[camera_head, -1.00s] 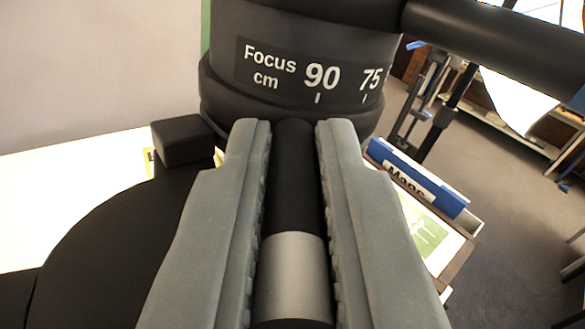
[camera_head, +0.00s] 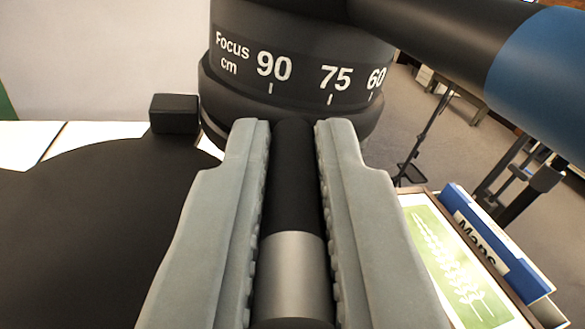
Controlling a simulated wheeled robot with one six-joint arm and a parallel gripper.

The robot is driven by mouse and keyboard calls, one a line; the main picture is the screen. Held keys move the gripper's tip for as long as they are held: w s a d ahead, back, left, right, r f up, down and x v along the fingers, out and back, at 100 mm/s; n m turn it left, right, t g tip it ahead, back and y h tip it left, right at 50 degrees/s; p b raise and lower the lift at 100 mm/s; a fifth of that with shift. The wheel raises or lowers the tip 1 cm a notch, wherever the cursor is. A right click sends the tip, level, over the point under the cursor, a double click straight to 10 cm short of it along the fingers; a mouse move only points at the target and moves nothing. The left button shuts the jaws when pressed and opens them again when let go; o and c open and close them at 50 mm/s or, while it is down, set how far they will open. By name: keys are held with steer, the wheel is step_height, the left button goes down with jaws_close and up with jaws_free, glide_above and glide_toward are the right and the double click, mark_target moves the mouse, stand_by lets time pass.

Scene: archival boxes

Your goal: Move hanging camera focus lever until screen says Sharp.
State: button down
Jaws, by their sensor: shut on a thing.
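My gripper (camera_head: 293,150) is shut on the focus lever (camera_head: 293,185), a dark rod with a silver band nearer me. The lever runs from between the grey fingers toward the black lens ring (camera_head: 218,100). Above the ring, the lens barrel (camera_head: 300,30) carries a white scale reading Focus cm, 90, 75 and 60. The lever lies between the 90 and 75 marks. The screen with the focus word is not in view.
A black block (camera_head: 174,114) stands left of the ring, by a large black rounded surface (camera_head: 100,210). A black and blue bar (camera_head: 450,50) crosses the upper right. A blue Maps binder (camera_head: 490,245) and a framed green plant picture (camera_head: 450,262) lie lower right.

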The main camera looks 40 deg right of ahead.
stand_by(0.4)
steer(key=c, duration=1.5)
jaws_free()
steer(key=shift+o, duration=0.2)
steer(key=shift+s, duration=0.1)
steer(key=v, duration=1.7)
steer(key=shift+s+a, duration=0.1)
steer(key=s+a+f+n+y, duration=0.1)
steer(key=s+a+f+y, duration=0.2)
steer(key=s+a+f, duration=0.2)
steer(key=s+a+f+n+t+y, duration=0.1)
steer(key=s+a+f+y, duration=0.2)
steer(key=f, duration=0.8)
steer(key=s+a+f+n+t+y, duration=0.1)
steer(key=s+a+f+n+y, duration=0.1)
steer(key=s+a+f, duration=0.5)
steer(key=s+f+y, duration=0.1)
steer(key=s, duration=0.2)
steer(key=shift+s+a+f, duration=0.25)
steer(key=shift+s+a, duration=0.05)
steer(key=shift+s, duration=0.05)
